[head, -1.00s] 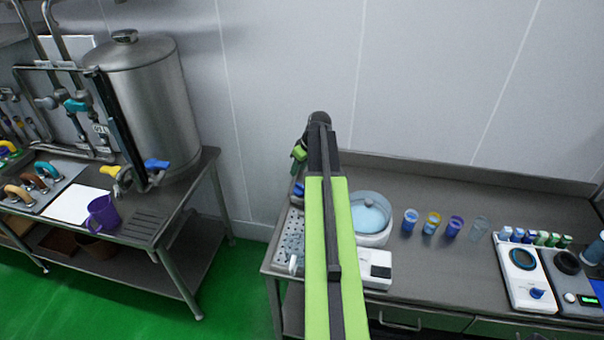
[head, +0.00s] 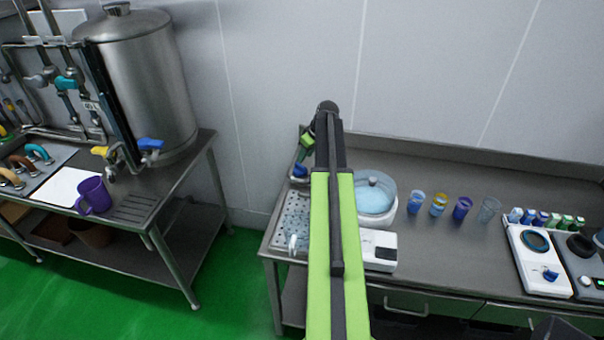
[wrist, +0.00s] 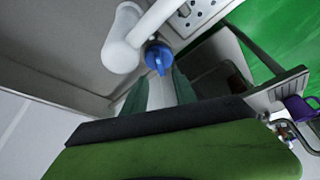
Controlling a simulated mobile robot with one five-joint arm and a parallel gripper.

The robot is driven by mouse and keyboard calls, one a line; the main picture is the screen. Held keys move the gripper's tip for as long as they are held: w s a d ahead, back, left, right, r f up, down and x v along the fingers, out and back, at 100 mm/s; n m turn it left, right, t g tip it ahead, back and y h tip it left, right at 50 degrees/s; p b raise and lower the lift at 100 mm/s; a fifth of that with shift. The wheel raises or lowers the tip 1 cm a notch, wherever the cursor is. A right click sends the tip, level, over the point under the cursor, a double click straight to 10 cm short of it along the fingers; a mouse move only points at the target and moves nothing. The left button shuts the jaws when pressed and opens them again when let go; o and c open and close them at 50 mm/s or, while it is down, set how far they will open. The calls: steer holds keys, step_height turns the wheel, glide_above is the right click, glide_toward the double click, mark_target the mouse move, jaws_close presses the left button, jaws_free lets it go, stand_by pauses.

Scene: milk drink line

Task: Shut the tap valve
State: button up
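A blue tap valve handle (wrist: 158,58) sits on a white tap (wrist: 122,50) in the wrist view. In the head view a small blue piece (head: 299,171) shows just below my gripper (head: 306,143), at the back left of the right bench, mostly hidden. In the wrist view the two dark green fingers of my gripper (wrist: 156,98) stand apart, one on each side of the white column below the handle. They look open and empty; I cannot tell whether they touch the tap.
A perforated drain plate (head: 291,222) lies by the tap. A round lidded bath (head: 374,203) and a white device (head: 379,250) stand right of my arm. A steel tank (head: 148,85) with yellow and blue handles and a purple mug (head: 92,196) are on the left bench.

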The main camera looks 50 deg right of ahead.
mark_target(300, 165)
steer(key=b+x, duration=0.4)
steer(key=x, duration=0.2)
steer(key=shift+w+f+b, duration=0.1)
steer(key=shift+f+b, duration=0.25)
steer(key=shift+r, duration=0.1)
jaws_close()
